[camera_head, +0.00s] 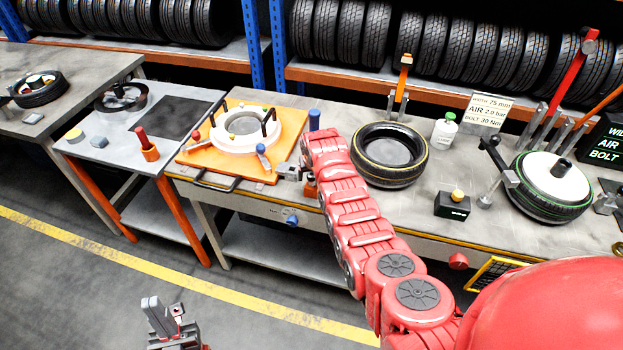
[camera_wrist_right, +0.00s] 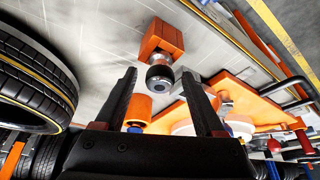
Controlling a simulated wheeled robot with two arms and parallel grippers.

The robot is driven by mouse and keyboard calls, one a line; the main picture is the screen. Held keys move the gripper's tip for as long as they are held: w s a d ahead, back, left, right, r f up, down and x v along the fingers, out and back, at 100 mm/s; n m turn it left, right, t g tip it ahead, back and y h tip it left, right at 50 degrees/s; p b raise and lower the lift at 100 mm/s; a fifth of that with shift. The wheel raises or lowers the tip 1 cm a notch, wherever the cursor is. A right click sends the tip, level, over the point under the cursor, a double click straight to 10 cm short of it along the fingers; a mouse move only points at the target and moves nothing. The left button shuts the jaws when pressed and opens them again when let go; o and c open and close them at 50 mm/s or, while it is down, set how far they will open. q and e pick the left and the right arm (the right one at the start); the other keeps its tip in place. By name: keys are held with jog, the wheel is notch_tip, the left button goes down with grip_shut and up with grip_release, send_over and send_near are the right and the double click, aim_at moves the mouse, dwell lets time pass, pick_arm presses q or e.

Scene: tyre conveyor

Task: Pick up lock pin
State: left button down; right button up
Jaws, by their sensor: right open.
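I cannot tell for sure which item is the lock pin. In the right wrist view an orange block (camera_wrist_right: 161,39) carries a silver part with a black round end (camera_wrist_right: 159,77), which lies between the fingertips of my right gripper (camera_wrist_right: 158,74). The fingers are apart, and I cannot tell whether they touch it. An orange cylinder with a blue end (camera_wrist_right: 138,109) shows nearer the palm. In the head view my right gripper (camera_head: 286,172) is low over the bench beside the orange fixture plate, partly hidden by my arm. My left gripper (camera_head: 164,312) is open and empty above the floor.
The orange plate (camera_head: 216,165) bears a white ring with handles. A blue-topped post (camera_head: 314,120) stands behind my right arm. A tyre (camera_head: 389,155) lies to its right. A red pin in an orange holder (camera_head: 147,147) stands on the left table.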

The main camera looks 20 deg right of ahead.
jog(key=shift+c, duration=0.3)
grip_shut()
dwell(0.3)
